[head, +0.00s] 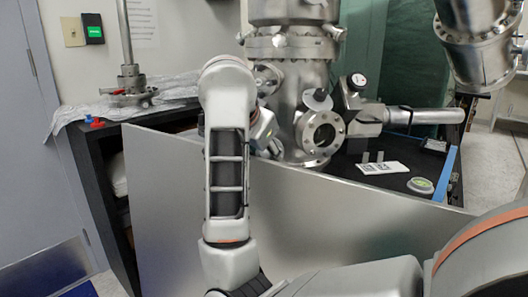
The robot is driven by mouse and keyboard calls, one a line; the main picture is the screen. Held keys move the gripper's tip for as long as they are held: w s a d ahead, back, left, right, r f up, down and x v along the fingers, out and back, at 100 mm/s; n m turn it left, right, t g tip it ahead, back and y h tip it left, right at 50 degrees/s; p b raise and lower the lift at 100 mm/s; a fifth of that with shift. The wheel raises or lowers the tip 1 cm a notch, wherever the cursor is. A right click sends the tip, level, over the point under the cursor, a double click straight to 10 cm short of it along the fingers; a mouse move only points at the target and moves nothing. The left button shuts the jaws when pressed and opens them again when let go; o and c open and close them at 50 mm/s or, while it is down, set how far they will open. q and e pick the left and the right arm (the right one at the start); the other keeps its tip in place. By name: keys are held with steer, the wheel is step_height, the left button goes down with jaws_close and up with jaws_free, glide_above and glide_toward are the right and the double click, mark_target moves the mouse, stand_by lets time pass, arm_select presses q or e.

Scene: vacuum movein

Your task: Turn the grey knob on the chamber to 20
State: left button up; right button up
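The steel vacuum chamber (300,75) stands upright at the centre back of the head view, with bolted flanges and a round port at its lower front. A grey disc-shaped knob (317,99) sits on its front, above that port; no number can be read on it. My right arm rises in front of the chamber and bends at the top. My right gripper (270,143) is close to the chamber's lower left side, left of the knob and apart from it. Its fingers are small and partly hidden, so their opening is unclear. My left gripper is out of view.
A large slanted metal panel (330,215) stands in front of the chamber. A dial gauge (358,80) and a horizontal steel tube (425,116) are to the right.

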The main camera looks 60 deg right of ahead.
steer(key=v, duration=1.1)
steer(key=shift+r, duration=0.2)
steer(key=shift+a, duration=0.1)
